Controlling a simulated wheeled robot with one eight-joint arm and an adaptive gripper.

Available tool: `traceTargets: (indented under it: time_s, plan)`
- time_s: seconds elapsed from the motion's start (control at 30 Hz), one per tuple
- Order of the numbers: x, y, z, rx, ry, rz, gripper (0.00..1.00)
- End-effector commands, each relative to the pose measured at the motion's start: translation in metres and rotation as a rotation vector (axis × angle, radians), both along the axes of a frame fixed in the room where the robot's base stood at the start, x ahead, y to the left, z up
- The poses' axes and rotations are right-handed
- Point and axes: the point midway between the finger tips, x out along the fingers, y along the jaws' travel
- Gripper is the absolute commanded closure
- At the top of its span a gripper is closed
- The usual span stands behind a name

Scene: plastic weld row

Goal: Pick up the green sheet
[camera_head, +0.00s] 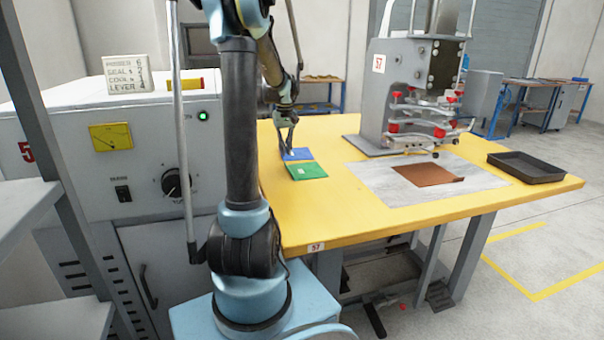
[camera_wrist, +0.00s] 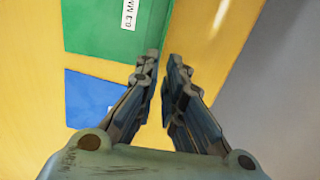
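The green sheet (camera_head: 307,172) lies flat on the yellow table, near its left end. In the wrist view the green sheet (camera_wrist: 100,28) fills the upper left and bears a white label with print reading about "0.3 MM". My gripper (camera_head: 290,146) is over the area of the sheets in the head view. In the wrist view my gripper (camera_wrist: 162,68) has its fingertips a small gap apart, with only yellow tabletop seen between them. The left fingertip overlaps the green sheet's lower right corner. The height above the table is hard to tell.
A blue sheet (camera_head: 297,154) lies beside the green one. The yellow table (camera_head: 330,215) is clear in front. A welding press (camera_head: 415,95) stands behind a pale mat with a brown sheet (camera_head: 428,174). A black tray (camera_head: 526,167) sits at the right. A control cabinet (camera_head: 150,135) stands left.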

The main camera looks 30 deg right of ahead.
Motion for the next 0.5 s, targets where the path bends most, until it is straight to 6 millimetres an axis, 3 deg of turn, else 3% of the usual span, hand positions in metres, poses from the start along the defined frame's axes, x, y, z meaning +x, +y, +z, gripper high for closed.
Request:
traceTargets:
  time_s: [0.27,0.5]
  plan:
    - [0.002,0.000,-0.016,0.000,0.000,0.000,0.91]
    - [0.010,-0.003,-0.046,0.000,0.000,0.000,0.91]
